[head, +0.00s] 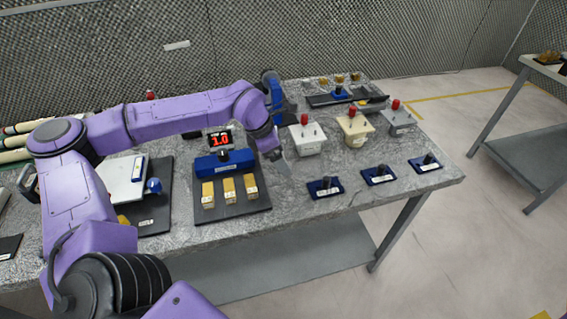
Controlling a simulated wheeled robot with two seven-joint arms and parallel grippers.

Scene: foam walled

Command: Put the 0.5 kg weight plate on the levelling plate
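I cannot read the labels, so I cannot tell for certain which piece is the 0.5 kg weight plate. Three blue slabs with dark knobs and small labels lie along the right front of the table: a left one (325,188), a middle one (379,176) and a right one (425,165). A white plate (124,186) on a dark board at the left, partly hidden by my arm, may be the levelling plate. My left gripper (283,168) hangs over the table's middle, left of the slabs. Its fingers are small and seen edge-on. My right gripper is out of view.
A dark board (236,205) carries a blue device (223,163), a display reading 1.0 and three brass blocks. A side table (534,150) stands right.

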